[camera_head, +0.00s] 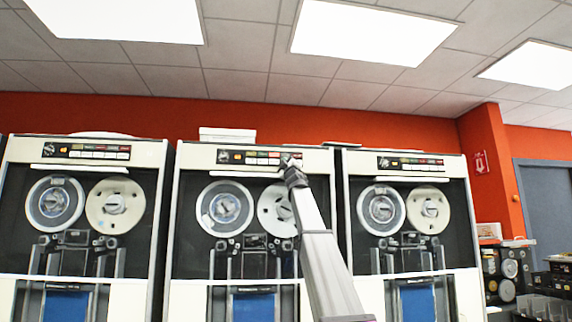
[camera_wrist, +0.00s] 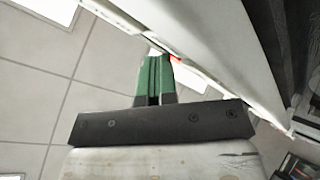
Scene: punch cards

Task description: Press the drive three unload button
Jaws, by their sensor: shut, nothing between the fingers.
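Three tape drives stand side by side in the head view: a left drive (camera_head: 20,160), a middle drive (camera_head: 190,160) and a right drive (camera_head: 355,163). Each has a dark button strip along its top; the drive numbers and button labels are too small to read. My gripper (camera_head: 287,160) is raised at the right part of the middle drive's button strip (camera_head: 228,157) and covers some of its buttons. In the wrist view my gripper (camera_wrist: 155,62) has its green fingers shut and empty, close to a small red part (camera_wrist: 175,58) on the white panel edge. Contact cannot be told.
The right drive's button strip (camera_head: 410,163) and the left drive's button strip (camera_head: 87,151) are unobstructed. A white box (camera_head: 227,134) lies on top of the middle drive. Shelves with reels and black bins (camera_head: 540,305) stand at the far right, by a grey door (camera_head: 548,210).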

